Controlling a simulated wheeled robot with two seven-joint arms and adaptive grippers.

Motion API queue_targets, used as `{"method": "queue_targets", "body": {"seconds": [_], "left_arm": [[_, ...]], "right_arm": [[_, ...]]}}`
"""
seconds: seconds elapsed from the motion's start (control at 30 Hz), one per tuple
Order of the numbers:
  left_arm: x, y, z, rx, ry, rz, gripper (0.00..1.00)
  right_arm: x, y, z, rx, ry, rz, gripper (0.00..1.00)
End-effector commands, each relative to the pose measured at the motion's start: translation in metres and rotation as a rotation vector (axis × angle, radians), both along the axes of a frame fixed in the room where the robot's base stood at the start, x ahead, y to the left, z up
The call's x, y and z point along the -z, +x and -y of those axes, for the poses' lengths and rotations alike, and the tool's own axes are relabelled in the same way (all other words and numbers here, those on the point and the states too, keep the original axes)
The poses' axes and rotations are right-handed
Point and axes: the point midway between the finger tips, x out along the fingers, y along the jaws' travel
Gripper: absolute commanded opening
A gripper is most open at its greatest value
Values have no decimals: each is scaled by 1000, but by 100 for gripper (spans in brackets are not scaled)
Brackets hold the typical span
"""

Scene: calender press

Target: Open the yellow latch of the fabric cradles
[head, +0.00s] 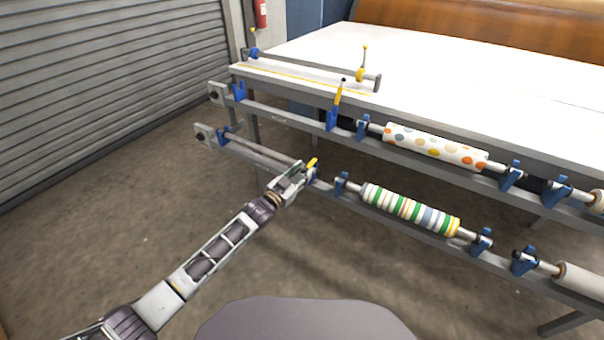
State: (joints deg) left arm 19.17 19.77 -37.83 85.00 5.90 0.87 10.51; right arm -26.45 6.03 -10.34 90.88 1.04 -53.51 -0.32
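A yellow latch (312,162) tops a blue cradle (312,175) on the lower rail. My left gripper (300,170) is right at this latch; whether it touches or grips it is too small to tell. Another yellow latch (338,92) stands upright, tilted slightly, on a blue cradle (332,119) of the upper rail. Grey bars lie along the left parts of both rails, with blue cradles at their left ends (239,91) and (223,134). My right gripper is not in view.
A dotted fabric roll (435,146) lies on the upper rail and a striped roll (410,209) on the lower rail. The white table (430,75) is behind them. A roller shutter (100,80) is at left. The floor in front is clear.

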Motion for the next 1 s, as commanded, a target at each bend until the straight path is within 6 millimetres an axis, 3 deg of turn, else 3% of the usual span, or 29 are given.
{"method": "queue_targets", "body": {"seconds": [0.37,0.63,1.0], "left_arm": [[0,2,2,1,0,0,34],[0,2,2,0,0,0,2],[0,2,2,0,0,0,0]], "right_arm": [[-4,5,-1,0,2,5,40],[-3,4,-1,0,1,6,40],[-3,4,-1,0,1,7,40]]}}
